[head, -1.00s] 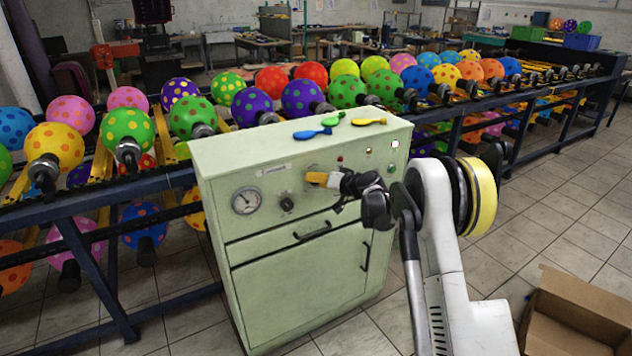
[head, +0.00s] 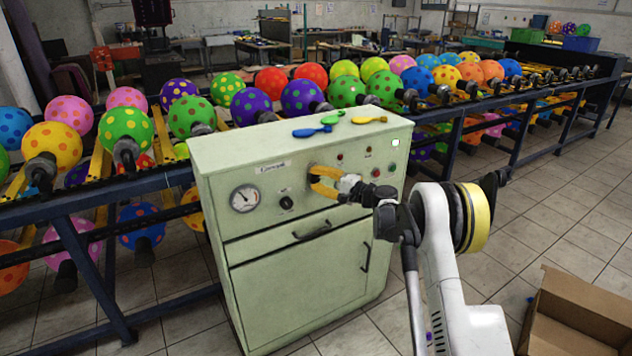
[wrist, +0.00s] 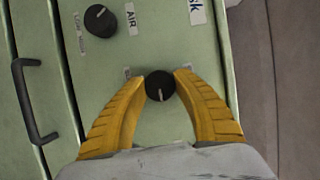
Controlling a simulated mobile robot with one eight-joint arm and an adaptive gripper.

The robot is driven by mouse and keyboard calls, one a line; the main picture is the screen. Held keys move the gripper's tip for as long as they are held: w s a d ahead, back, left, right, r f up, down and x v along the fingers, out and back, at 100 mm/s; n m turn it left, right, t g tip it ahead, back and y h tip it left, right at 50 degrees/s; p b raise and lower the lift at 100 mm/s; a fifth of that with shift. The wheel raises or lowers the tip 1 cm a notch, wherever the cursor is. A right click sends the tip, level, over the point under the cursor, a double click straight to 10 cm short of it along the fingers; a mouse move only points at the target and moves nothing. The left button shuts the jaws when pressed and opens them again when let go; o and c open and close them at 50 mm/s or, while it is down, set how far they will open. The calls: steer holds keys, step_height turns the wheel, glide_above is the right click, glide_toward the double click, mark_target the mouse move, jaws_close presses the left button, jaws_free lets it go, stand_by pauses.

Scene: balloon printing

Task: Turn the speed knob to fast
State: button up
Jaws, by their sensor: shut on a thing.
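The green cabinet (head: 300,260) has a black round knob (wrist: 160,86) between my yellow fingertips in the wrist view. Its pale pointer line faces down in that view. My gripper (head: 312,179) is shut on this knob, one fingertip on each side. In the head view my fingers mostly hide the knob. The small label beside it is largely covered, so I cannot read it. A second black knob (wrist: 100,20), marked AIR, stands apart from the fingers; in the head view it sits beside the gauge (head: 245,198).
Blue, green and yellow flat balloons (head: 312,131) lie on the cabinet top. Small lamps and buttons (head: 376,172) are right of my gripper. Racks of dotted balloons (head: 125,127) run behind. An open cardboard box (head: 570,315) stands on the floor at right.

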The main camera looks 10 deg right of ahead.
steer(key=m, duration=0.2)
steer(key=m+t+y+b, duration=0.1)
steer(key=m, duration=0.1)
steer(key=shift+t, duration=0.3)
steer(key=shift+o, duration=0.2)
steer(key=m, duration=0.2)
steer(key=m+t+b, duration=0.1)
steer(key=m, duration=0.1)
steer(key=shift+m+t, duration=0.3)
steer(key=shift+m, duration=0.4)
steer(key=o, duration=1.2)
steer(key=shift+a, duration=0.1)
steer(key=shift+c, duration=0.2)
steer(key=v, duration=1.2)
